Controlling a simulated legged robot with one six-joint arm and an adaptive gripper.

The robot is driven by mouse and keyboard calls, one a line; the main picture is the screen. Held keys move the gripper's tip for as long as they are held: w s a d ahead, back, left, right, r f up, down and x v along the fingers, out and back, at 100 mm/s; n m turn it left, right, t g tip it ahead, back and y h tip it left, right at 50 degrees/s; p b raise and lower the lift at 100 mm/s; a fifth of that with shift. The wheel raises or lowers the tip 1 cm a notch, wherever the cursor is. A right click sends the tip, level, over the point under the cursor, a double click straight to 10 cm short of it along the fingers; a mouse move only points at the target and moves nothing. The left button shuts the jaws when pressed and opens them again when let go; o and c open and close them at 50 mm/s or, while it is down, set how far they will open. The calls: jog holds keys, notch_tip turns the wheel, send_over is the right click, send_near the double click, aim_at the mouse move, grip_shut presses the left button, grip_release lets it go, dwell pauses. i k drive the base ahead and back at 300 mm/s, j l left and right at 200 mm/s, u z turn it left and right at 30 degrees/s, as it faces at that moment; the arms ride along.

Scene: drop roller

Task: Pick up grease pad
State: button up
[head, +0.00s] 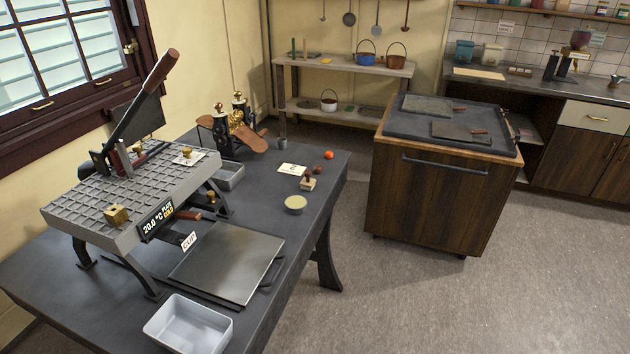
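I cannot tell for sure which thing is the grease pad. A small pale block with a dark knob on top (308,183) stands on the dark table (262,215), near its right edge. A round, shallow tin with a pale greenish top (295,204) sits just in front of it. Both stand free, with nothing over them. My gripper is not in view.
A grey grid-topped press (130,205) with a long lever stands on the table's left. A metal plate (228,266) and an empty tray (188,325) lie in front. A brass roller device (238,130) stands behind. A wooden cabinet (435,205) stands right, across open floor (450,310).

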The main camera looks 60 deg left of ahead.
aim_at(308, 184)
jog(key=i+u, duration=1)
jog(key=u, duration=0.15)
jog(key=i+j+u, duration=0.15)
jog(key=i+u, duration=0.65)
jog(key=i, duration=0.2)
jog(key=i+l+u, duration=0.2)
jog(key=i+u, duration=0.45)
jog(key=i, duration=0.55)
